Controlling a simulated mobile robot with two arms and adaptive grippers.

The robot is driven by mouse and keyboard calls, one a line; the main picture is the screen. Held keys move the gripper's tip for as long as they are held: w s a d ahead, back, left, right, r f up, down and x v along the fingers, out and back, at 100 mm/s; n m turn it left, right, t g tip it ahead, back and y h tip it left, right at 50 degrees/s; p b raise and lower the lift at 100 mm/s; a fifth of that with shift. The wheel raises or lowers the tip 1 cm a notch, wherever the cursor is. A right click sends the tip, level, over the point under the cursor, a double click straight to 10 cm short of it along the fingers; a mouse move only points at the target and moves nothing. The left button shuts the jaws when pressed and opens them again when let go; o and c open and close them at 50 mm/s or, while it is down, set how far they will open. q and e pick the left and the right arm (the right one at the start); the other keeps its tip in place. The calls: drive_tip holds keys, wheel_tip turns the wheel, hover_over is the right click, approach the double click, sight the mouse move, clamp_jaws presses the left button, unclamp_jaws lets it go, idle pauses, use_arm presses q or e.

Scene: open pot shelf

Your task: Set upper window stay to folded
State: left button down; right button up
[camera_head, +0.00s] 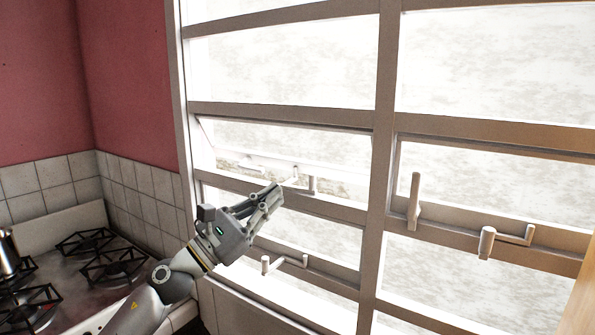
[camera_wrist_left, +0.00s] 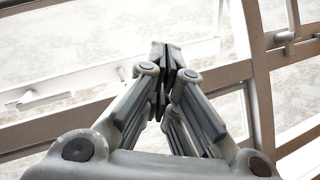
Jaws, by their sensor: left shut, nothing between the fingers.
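The upper window stay (camera_head: 312,185) sits on the frame rail of the left window column, a small pale peg with an arm reaching left toward the tilted sash. The sash (camera_head: 345,147) above it stands tilted away from the frame. My left gripper (camera_head: 276,194) is shut and empty, its fingertips just left of and slightly below the stay, partly covering the rail. I cannot tell whether the fingers touch the stay.
A second stay (camera_head: 283,264) is on the lower rail. On the right are an upright handle (camera_head: 414,202) and another stay (camera_head: 507,238). A thick mullion (camera_head: 380,150) divides the window. A stove (camera_head: 105,262) and a metal pot (camera_head: 8,250) are at left.

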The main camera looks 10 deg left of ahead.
use_arm(q)
drive_tip(key=a+r+m+g, duration=0.1)
drive_tip(key=m+g, duration=0.1)
drive_tip(key=m, duration=0.2)
drive_tip(key=w+a+r+m+g+y, duration=0.1)
drive_tip(key=m, duration=0.4)
drive_tip(key=w+a+r+m+g, duration=0.1)
drive_tip(key=a+m+g, duration=0.1)
drive_tip(key=m, duration=0.3)
drive_tip(key=shift+a+g+y, duration=0.1)
drive_tip(key=shift+g+y, duration=0.2)
drive_tip(key=shift+y, duration=0.1)
drive_tip(key=shift+w, duration=0.1)
drive_tip(key=p+x, duration=0.6)
drive_tip(key=x, duration=0.3)
drive_tip(key=shift+d+r, duration=0.15)
drive_tip(key=shift+d, duration=0.05)
drive_tip(key=shift+w+d, duration=0.25)
drive_tip(key=shift+f, duration=0.2)
drive_tip(key=shift+a, duration=0.1)
